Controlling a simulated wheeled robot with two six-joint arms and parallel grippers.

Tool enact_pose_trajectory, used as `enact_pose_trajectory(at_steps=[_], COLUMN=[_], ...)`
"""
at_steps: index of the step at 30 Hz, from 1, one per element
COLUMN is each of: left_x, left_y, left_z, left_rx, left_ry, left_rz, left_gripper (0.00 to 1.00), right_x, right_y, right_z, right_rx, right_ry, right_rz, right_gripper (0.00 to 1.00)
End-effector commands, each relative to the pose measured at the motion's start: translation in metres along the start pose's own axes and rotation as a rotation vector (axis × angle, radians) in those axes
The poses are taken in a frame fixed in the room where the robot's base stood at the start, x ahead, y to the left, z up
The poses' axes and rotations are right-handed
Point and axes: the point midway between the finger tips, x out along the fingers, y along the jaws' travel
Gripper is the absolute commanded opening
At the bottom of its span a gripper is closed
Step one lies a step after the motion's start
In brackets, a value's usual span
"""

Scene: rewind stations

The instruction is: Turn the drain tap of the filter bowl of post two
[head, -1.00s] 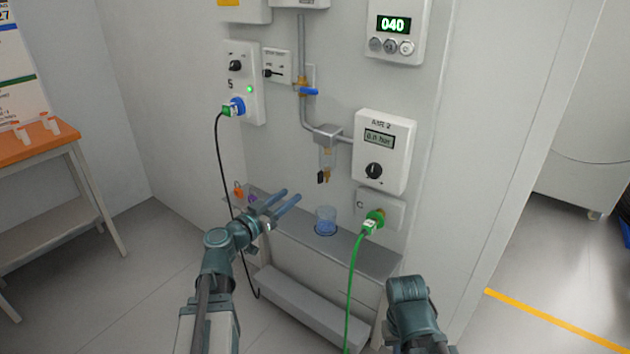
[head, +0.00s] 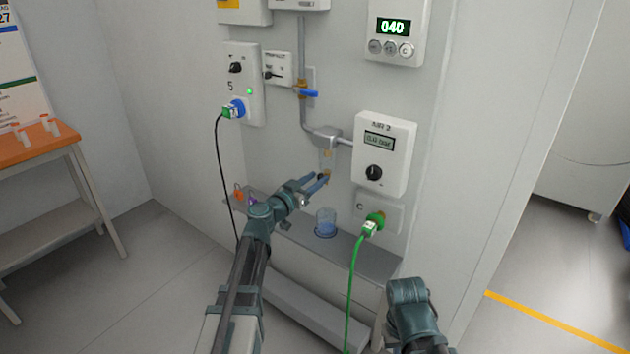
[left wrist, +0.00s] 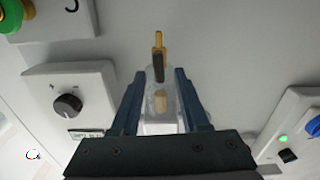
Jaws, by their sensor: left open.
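The clear filter bowl (head: 327,158) hangs under the grey pipe block, left of the AIR 2 box. In the left wrist view the bowl (left wrist: 160,122) appears upside down. Its drain tap has a brass outlet (left wrist: 158,40) and a black handle (left wrist: 158,68). My left gripper (head: 325,178) is open at the tap, its fingers partly covering it in the head view. In the left wrist view my left gripper (left wrist: 160,74) has a finger on each side of the bowl and handle, with gaps visible. My right gripper is not in view; only my right arm shows.
The AIR 2 box (head: 385,152) with a dial stands close right of the bowl. A blue-handled valve (head: 308,93) is above. A clear cup (head: 325,222) stands on the ledge below.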

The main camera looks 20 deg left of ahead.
Motion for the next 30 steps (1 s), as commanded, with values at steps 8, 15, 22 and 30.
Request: enact_pose_trajectory(at_steps=[8, 15, 22, 30], left_x=[-0.0003, -0.0004, -0.0005, -0.0005], left_y=[0.0000, 0.0000, -0.0001, -0.0013], left_z=[0.0000, 0.0000, 0.0000, 0.0003], left_rx=[0.000, 0.000, -0.005, -0.103], left_ry=[0.000, 0.000, 0.000, 0.000], left_rz=[0.000, 0.000, 0.000, 0.000], left_gripper=[0.20, 0.00, 0.00, 0.00], right_x=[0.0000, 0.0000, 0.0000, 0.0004], right_y=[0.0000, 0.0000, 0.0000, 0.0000], right_z=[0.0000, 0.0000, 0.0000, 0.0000], right_rx=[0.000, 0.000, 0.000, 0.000], right_ry=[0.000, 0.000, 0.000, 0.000], right_rz=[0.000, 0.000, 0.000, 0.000], right_gripper=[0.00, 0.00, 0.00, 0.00])
